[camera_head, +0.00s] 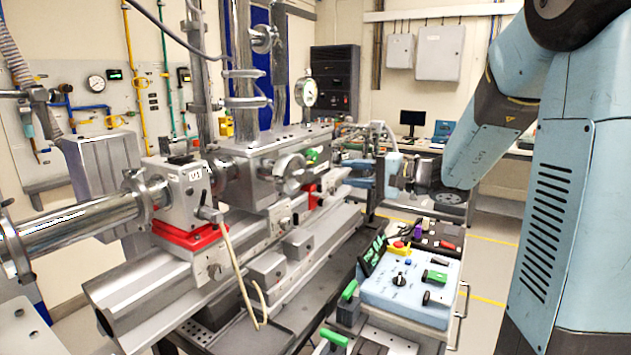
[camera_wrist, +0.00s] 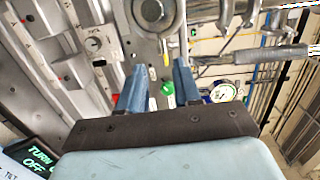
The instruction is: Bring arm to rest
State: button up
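My arm comes in from the right in the head view, bent at the elbow, with its wrist low. My gripper (camera_head: 358,172) points left there, beside the beamline apparatus (camera_head: 262,160) and above the level of the control box (camera_head: 405,285). Its fingers are small in that view. In the wrist view my gripper (camera_wrist: 159,74) has two blue-grey fingers set apart with nothing held between them. A green knob (camera_wrist: 168,88) shows beyond the gap. I cannot tell the exact clearance between the fingers and the apparatus.
The metal beam pipe (camera_head: 75,230) and rail bench fill the left. A round gauge (camera_head: 306,92) stands on the apparatus; it also shows in the wrist view (camera_wrist: 222,92). A desk with a monitor (camera_head: 411,118) stands behind. Some yellow-lined floor is open at right.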

jog(key=s+a+f+n+g+h, duration=0.25)
jog(key=s+n+g+h, duration=0.3)
jog(key=s, duration=1.25)
jog(key=s+d+t+h, duration=0.2)
jog(key=s+d+h, duration=0.6)
jog(key=d+h, duration=0.1)
jog(key=shift+s+d+f+n, duration=0.25)
jog(key=shift+d+f+n, duration=0.15)
jog(key=shift+d, duration=0.25)
dwell(0.6)
